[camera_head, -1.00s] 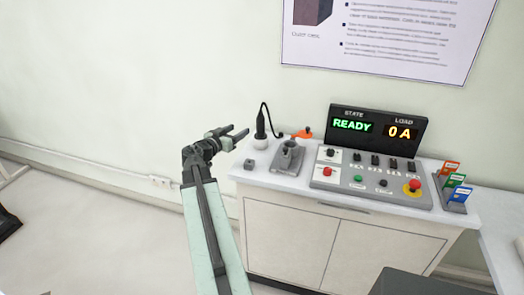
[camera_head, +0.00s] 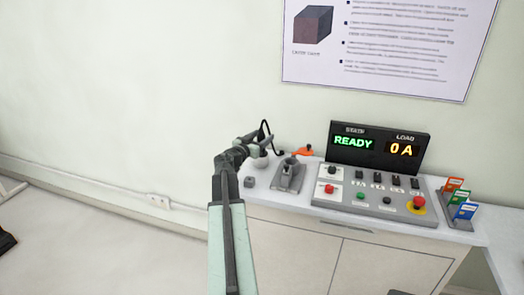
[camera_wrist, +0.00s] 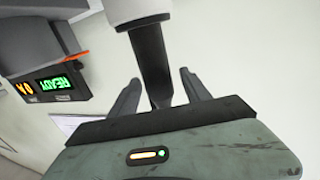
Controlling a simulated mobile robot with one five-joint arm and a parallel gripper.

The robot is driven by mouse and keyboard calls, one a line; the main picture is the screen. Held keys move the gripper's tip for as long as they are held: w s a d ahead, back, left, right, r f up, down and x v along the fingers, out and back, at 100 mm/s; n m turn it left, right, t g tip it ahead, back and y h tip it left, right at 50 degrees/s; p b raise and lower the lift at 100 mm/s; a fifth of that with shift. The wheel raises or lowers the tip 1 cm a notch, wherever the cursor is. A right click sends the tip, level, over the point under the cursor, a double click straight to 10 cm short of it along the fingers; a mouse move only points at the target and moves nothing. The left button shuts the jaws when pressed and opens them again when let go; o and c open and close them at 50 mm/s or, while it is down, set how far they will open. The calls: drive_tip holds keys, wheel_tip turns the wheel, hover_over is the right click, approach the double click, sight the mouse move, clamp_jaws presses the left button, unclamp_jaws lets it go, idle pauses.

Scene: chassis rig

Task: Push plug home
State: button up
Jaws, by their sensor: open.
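The black plug (camera_wrist: 150,55) stands between the two fingers of my gripper (camera_wrist: 160,84) in the wrist view. The fingers are open, with a gap visible on each side of the plug. The plug's far end meets a white rounded holder (camera_wrist: 138,10). In the head view my gripper (camera_head: 252,139) is at the back left of the cabinet, hiding most of the plug; the white holder (camera_head: 260,162) shows just below it. The plug's black cable (camera_head: 267,127) loops up behind. A grey fixture (camera_head: 288,176) stands to the right of the holder; its opening is unclear.
A control panel (camera_head: 370,202) with buttons and a red knob fills the cabinet's middle. Its display (camera_head: 378,147) reads READY and 0 A. An orange object (camera_head: 303,150) lies behind the fixture. A small grey block (camera_head: 249,182) is at the front left. Colored cards stand right.

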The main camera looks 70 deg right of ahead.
clamp_jaws()
idle(1.4)
